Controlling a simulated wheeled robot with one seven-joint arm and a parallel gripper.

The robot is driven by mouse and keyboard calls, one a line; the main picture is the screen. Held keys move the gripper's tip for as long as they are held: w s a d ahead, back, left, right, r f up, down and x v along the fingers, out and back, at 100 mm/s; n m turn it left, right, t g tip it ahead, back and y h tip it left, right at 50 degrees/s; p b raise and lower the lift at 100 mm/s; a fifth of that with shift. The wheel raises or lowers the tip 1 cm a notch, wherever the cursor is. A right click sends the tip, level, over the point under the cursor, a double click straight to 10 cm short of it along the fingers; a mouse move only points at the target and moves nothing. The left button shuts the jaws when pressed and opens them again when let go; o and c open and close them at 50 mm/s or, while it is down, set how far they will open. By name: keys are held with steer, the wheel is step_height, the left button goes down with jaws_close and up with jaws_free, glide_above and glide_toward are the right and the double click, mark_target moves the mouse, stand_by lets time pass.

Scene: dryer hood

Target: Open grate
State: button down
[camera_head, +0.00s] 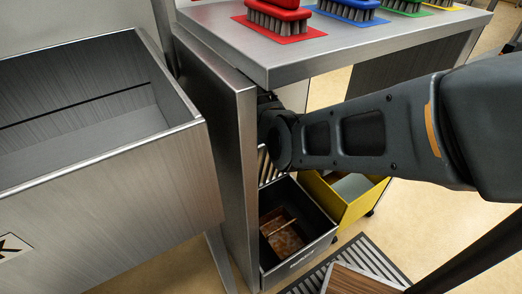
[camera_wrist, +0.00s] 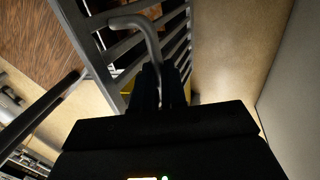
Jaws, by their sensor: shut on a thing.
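The grey slatted grate (camera_wrist: 172,42) is in the upper middle of the wrist view, tilted in the picture, with some yellow showing beyond it. Its bent grey handle (camera_wrist: 143,25) curves down to my gripper (camera_wrist: 160,72). The dark fingers are shut on the handle, and the fingers hide part of it. In the head view, slats (camera_head: 268,166) show below the end of my arm, behind the metal side panel. My fingers and the handle are hidden there. I cannot tell how far the grate stands open.
A metal side panel (camera_head: 217,125) and a shelf (camera_head: 345,50) with several brushes bound my arm's space. Below are a dark bin (camera_head: 318,238), a yellow bin (camera_head: 360,203), a floor grating (camera_head: 378,256) and a wooden-topped thing (camera_head: 357,282). A metal sink (camera_head: 150,165) stands left.

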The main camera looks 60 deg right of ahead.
steer(key=shift+w+d+f+g+y+b, duration=0.3)
steer(key=shift+w+b, duration=0.25)
steer(key=shift+b, duration=0.45)
steer(key=shift+w+d+f+g+y+b, duration=0.15)
steer(key=shift+w+d+g+b, duration=0.3)
steer(key=shift+b, duration=0.55)
steer(key=shift+w+a, duration=0.1)
steer(key=c, duration=1.5)
jaws_free()
steer(key=o, duration=0.3)
steer(key=shift+w+r, duration=0.1)
steer(key=shift+r, duration=0.1)
steer(key=shift+o, duration=0.2)
steer(key=shift+r+t, duration=0.1)
steer(key=shift+t, duration=0.15)
